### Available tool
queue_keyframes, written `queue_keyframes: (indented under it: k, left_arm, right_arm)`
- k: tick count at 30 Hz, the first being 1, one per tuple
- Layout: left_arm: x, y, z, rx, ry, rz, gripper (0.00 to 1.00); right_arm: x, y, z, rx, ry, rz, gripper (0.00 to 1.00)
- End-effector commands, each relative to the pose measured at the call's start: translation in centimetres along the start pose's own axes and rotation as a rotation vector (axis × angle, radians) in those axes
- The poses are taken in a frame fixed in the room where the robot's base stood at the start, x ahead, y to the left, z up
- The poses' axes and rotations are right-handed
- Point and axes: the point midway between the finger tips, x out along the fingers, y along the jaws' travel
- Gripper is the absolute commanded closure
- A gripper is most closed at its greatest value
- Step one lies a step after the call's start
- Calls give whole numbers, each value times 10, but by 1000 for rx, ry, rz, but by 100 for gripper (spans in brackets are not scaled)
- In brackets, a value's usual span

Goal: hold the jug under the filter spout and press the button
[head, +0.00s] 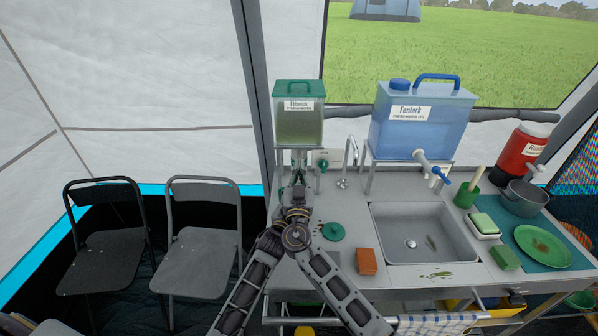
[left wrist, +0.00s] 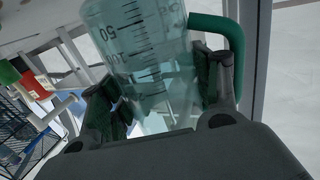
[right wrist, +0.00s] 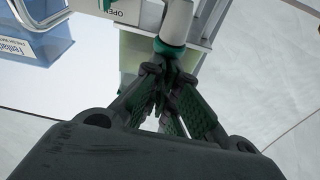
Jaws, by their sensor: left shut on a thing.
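The green-lidded filter tank (head: 300,124), labelled Eddowick, stands on a stand at the back of the counter. My left gripper (left wrist: 160,95) is shut on a clear jug (left wrist: 140,45) with measuring marks and a green handle (left wrist: 236,45). In the head view the jug is largely hidden by my arms below this tank. My right gripper (right wrist: 167,75) is shut, its fingertips together just below a white spout (right wrist: 178,22) with a green ring. I cannot tell whether they touch it. A white plate marked OPEN (right wrist: 118,10) is beside it. My right gripper also shows in the head view (head: 298,188).
A blue Fenlark tank (head: 422,122) and a red container (head: 522,152) stand to the right. The counter holds a sink (head: 420,218), a brown block (head: 366,262), a green lid (head: 333,232) and a green plate (head: 543,246). Two folding chairs (head: 203,258) stand left.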

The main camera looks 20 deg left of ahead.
Motion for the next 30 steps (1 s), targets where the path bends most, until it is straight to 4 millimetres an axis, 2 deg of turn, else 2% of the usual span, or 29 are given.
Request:
queue_keyframes:
  k: [1,2,12,30]
  left_arm:
    - [0,0,-1,0,2,0,70]
    - [0,0,-1,0,2,0,70]
    - [0,0,-1,0,2,0,70]
    - [0,0,-1,0,2,0,70]
  right_arm:
    - [-2,2,8,-2,-16,2,100]
    - [-1,2,6,-2,-15,3,100]
    - [10,1,-38,3,4,1,100]
    - [-52,0,-38,0,6,0,100]
